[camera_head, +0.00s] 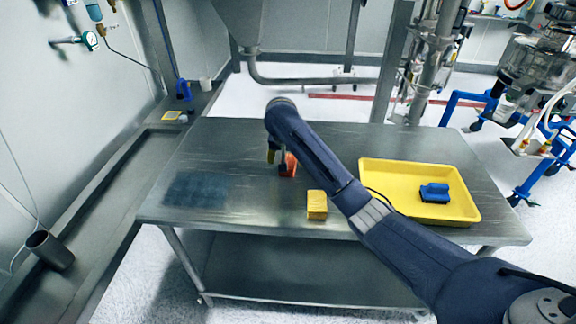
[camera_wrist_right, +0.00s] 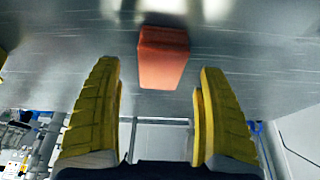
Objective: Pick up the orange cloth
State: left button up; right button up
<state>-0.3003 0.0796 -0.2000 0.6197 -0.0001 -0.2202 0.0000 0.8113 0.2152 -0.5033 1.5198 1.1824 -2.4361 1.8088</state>
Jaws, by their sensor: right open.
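The orange cloth (camera_head: 289,165) is a small block-like piece on the steel table (camera_head: 225,140), near its middle. In the head view my right gripper (camera_head: 279,163) is down over it and partly hides it. In the right wrist view the orange cloth (camera_wrist_right: 163,57) lies beyond and between the two yellow fingers of my right gripper (camera_wrist_right: 159,80). The fingers are wide apart, with clear gaps on both sides of the cloth. My left gripper is in neither view.
A yellow block (camera_head: 317,205) stands at the table's front edge. A yellow tray (camera_head: 375,200) on the right holds a blue object (camera_head: 434,193). A dark mat-like patch (camera_head: 197,190) lies at the left. The table's back left is clear.

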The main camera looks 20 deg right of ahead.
aim_at(288, 161)
jog(key=shift+x, duration=1.75)
jog(key=shift+c, duration=0.3)
jog(key=c, duration=1.2)
